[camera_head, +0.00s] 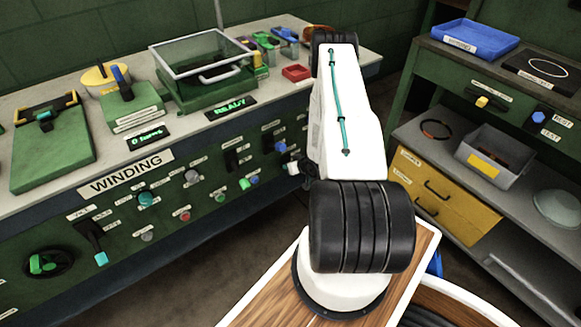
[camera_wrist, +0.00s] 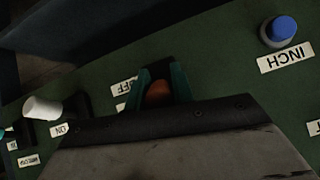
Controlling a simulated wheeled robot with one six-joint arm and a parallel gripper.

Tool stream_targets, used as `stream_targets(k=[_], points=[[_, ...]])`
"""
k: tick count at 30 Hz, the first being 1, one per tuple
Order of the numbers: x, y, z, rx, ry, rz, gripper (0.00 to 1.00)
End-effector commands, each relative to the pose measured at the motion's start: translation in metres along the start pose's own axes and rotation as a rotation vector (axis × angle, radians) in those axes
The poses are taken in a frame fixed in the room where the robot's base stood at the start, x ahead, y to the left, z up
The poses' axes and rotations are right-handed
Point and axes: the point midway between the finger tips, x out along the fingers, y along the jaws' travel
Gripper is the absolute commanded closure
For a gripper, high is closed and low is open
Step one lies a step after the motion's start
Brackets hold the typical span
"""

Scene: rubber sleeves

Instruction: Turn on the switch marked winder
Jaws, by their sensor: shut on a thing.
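My gripper (camera_wrist: 160,76) is at the green control panel, its two teal fingers shut on a small orange-brown knob (camera_wrist: 158,93) in the wrist view. A white label (camera_wrist: 124,86) reading OFF, upside down, lies just left of the fingers. A label (camera_wrist: 61,129) reading ON sits further left and lower. I cannot read a winder label in either view, and the mount of the held knob is hidden by the gripper. In the head view my arm hides the gripper; the panel (camera_head: 205,165) with several knobs and buttons runs to the left of it.
A white cylindrical handle (camera_wrist: 42,108) sticks out left of the gripper, and a blue button (camera_wrist: 279,29) marked INCH is at upper right. A grey shelf (camera_head: 400,130) stands on the right.

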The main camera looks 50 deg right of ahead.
Motion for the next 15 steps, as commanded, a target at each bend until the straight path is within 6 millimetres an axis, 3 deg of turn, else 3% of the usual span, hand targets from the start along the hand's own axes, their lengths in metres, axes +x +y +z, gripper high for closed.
stream_targets(k=[12,13,15], points=[[0.0,0.0,-0.0009,0.0,-0.006,0.001,0.99],[0.0,0.0,-0.0009,-0.001,-0.006,0.001,0.71],[0.0,-0.0001,-0.0009,-0.001,-0.006,0.001,0.54]])
